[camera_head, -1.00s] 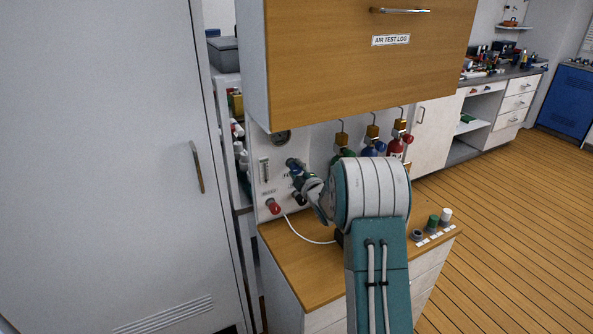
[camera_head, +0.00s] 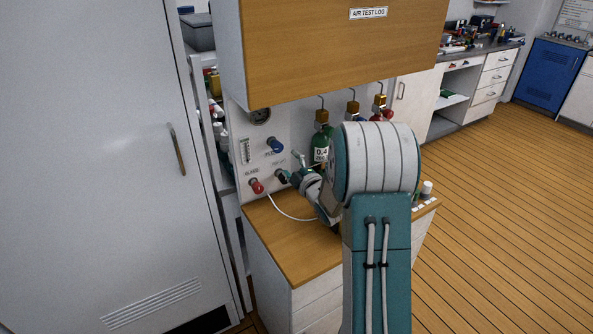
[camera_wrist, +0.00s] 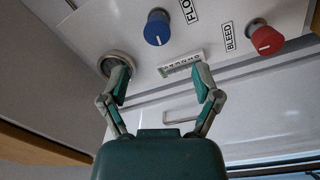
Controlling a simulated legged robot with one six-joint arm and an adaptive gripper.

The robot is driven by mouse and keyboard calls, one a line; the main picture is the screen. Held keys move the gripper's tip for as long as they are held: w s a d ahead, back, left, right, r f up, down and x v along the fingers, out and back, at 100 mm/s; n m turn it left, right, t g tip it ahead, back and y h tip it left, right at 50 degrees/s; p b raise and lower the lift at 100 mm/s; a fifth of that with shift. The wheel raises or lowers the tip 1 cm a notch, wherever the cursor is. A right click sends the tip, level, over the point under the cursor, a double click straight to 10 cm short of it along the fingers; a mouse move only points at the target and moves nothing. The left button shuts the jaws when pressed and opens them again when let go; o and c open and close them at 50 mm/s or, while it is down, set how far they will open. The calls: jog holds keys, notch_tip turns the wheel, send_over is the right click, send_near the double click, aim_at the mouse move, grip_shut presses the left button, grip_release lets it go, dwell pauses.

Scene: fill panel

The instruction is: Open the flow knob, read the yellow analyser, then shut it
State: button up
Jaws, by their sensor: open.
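The blue flow knob (camera_head: 275,146) sits on the white panel, and it also shows in the wrist view (camera_wrist: 157,27) beside a label partly reading "FLO". My gripper (camera_head: 291,167) is open and empty, in front of the panel below and right of the blue knob. In the wrist view the fingers (camera_wrist: 161,90) are spread, with the blue knob beyond them and apart from them. The red bleed knob (camera_head: 256,186) is lower left on the panel and shows at right in the wrist view (camera_wrist: 266,40). I cannot make out a yellow analyser; my arm hides part of the worktop.
A flow scale (camera_head: 246,150) and a round gauge (camera_head: 259,115) are on the panel. A green cylinder (camera_head: 321,143) stands right of my gripper. The wooden cabinet (camera_head: 340,50) overhangs the worktop (camera_head: 290,245). A white cable lies on the worktop. A grey door (camera_head: 90,150) is at left.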

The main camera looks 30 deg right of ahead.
jog(key=shift+s+f, duration=0.15)
jog(key=shift+s, duration=1.6)
dwell(0.4)
